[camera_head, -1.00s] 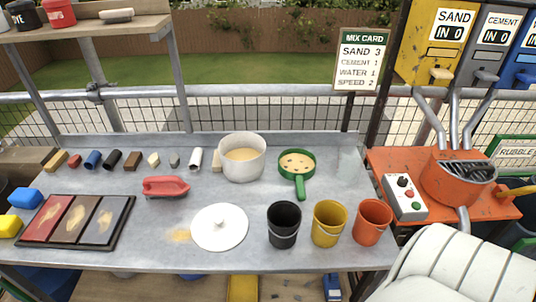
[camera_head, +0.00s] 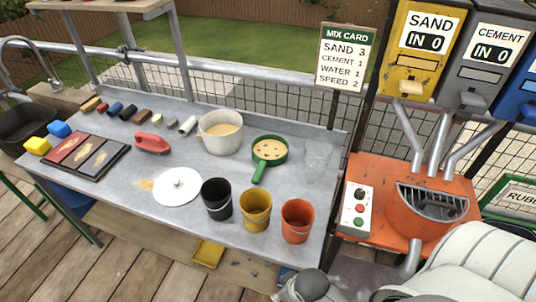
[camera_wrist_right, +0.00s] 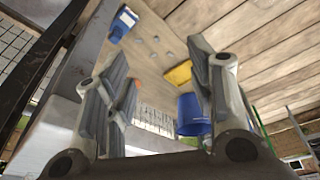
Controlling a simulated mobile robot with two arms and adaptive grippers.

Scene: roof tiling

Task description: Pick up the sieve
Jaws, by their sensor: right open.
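The sieve, a round green-rimmed pan with a green handle (camera_head: 270,151), rests on the grey bench in the head view, right of the white pot. Its handle points toward the front. Small dark bits show on its pale inner surface. My right gripper is open and empty in the right wrist view (camera_wrist_right: 160,78), with its fingers spread, and no sieve shows there. A grey part of my right arm shows at the bottom edge of the head view, in front of the bench and well apart from the sieve. My left gripper is not in view.
Black (camera_head: 217,199), yellow (camera_head: 255,209) and orange (camera_head: 297,221) buckets stand between the sieve and the bench's front edge. The white pot (camera_head: 220,132) is left of it, a clear container (camera_head: 318,157) right. An orange mixer (camera_head: 425,212) stands farther right.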

